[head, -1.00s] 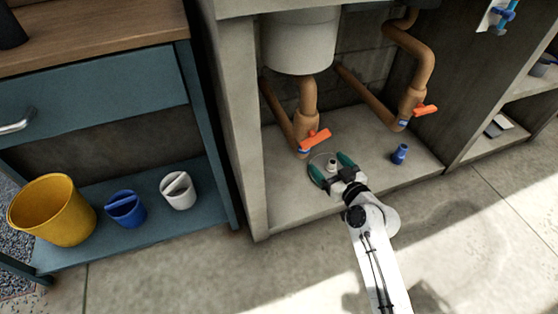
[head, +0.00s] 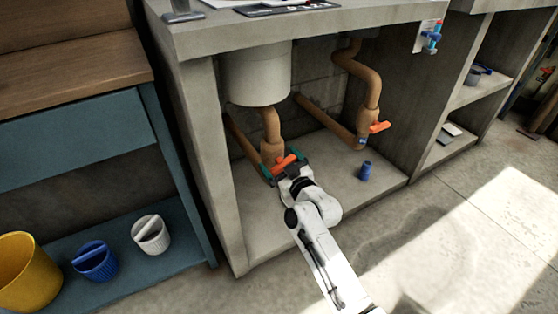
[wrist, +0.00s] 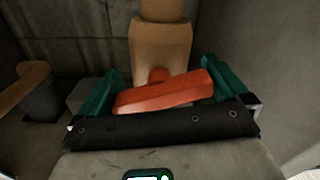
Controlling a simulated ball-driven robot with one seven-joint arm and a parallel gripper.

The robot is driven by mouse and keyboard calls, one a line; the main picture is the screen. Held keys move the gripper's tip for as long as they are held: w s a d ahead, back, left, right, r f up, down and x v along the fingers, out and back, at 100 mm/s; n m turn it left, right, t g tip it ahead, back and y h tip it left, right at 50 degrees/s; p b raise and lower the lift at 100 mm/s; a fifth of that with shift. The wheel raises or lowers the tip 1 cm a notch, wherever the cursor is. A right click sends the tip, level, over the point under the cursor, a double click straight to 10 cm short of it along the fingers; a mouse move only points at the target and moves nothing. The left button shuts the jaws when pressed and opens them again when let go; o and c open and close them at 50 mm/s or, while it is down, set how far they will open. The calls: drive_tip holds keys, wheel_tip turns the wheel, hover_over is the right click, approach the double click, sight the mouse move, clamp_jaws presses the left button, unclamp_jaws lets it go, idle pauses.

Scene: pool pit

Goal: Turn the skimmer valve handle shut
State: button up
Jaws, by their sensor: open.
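Two pipe valves with orange handles show under the counter in the head view. The left valve's orange handle (head: 286,161) sits at the foot of the copper-brown pipe (head: 270,125) below the grey basin. The right valve's orange handle (head: 379,127) is on the second pipe. I cannot tell from the pictures which one is the skimmer valve. My gripper (head: 281,164) is open at the left handle. In the wrist view the handle (wrist: 160,93) lies between my green fingertips, slightly tilted and crosswise to the pipe. I cannot tell if either finger touches it.
The grey basin (head: 257,76) hangs above the left pipe. A small blue cup-like piece (head: 365,171) stands on the shelf to the right. Yellow (head: 25,275), blue (head: 95,261) and white (head: 151,234) buckets stand at left.

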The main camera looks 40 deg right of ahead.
drive_tip(key=shift+w+d, duration=0.1)
drive_tip(key=shift+w, duration=0.2)
drive_tip(key=shift+c, duration=0.4)
drive_tip(key=c, duration=0.5)
drive_tip(key=shift+m, duration=2.3)
drive_tip(key=shift+c, duration=0.2)
drive_tip(key=o, duration=0.6)
drive_tip(key=shift+p+v, duration=0.35)
drive_tip(key=shift+v, duration=5.1)
